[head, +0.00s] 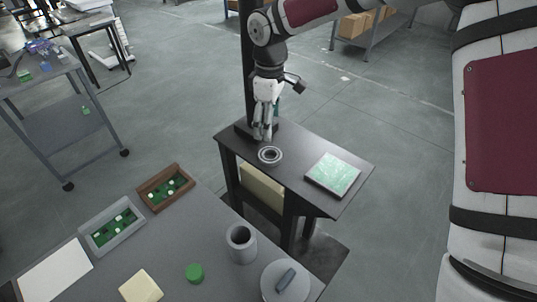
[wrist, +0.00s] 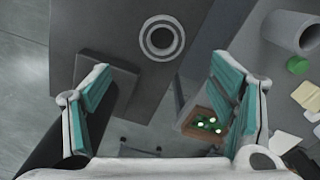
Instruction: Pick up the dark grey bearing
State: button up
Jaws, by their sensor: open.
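The dark grey bearing (head: 270,155) is a ring lying flat on the small dark table (head: 312,147), near its front left edge. In the wrist view the bearing (wrist: 162,38) shows whole, at top centre, beyond my fingertips. My gripper (head: 264,136) points down above the small table, just behind the bearing in the head view. In the wrist view my gripper (wrist: 160,66) has its two teal-padded fingers wide apart, with nothing between them. The fingers do not touch the bearing.
A green-topped square panel (head: 333,174) lies on the right of the small table. The grey workbench (head: 165,240) in front holds a grey cylinder (head: 241,244), a green cap (head: 195,272), a round lidded item (head: 285,283) and two trays (head: 112,226) with green boards.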

aim_at(269, 158)
notch_tip(269, 158, down, 11)
jog(key=shift+s+a+r+p, duration=0.1)
jog(key=shift+s+r+p, duration=0.1)
jog(key=shift+p, duration=0.55)
jog(key=shift+w, duration=0.1)
jog(key=c, duration=1.5)
